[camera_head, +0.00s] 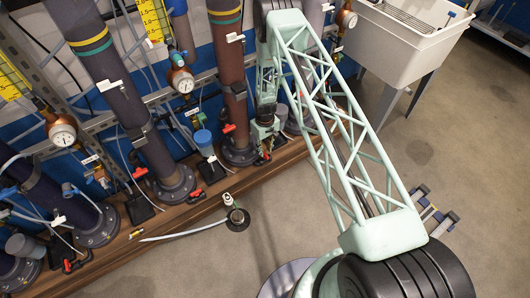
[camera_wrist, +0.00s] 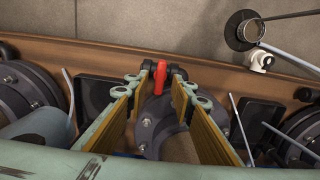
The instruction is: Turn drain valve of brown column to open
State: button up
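The brown column (camera_head: 230,70) stands upright on a dark round flange (camera_head: 240,152) in the head view, with green and yellow bands near its top. A red valve handle (camera_head: 263,160) shows low at the right of this flange, partly hidden by my gripper (camera_head: 265,142). In the wrist view, a red handle (camera_wrist: 160,76) on a black valve body lies in front of a bolted flange (camera_wrist: 147,124). My gripper (camera_wrist: 160,90) is open, with its two fingers on either side of the red handle. I see gaps at both sides; contact is not visible.
Neighbouring dark columns (camera_head: 100,60) with red-handled valves (camera_head: 138,172) stand to the left along the brown wooden ledge (camera_head: 165,222). A round floor drain (camera_head: 238,218) with a hose lies on the floor in front. A white sink (camera_head: 400,45) stands at the upper right.

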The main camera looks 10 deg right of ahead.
aim_at(265, 154)
notch_tip(265, 154, up, 9)
jog(key=shift+r, duration=0.15)
dwell(0.6)
dwell(0.6)
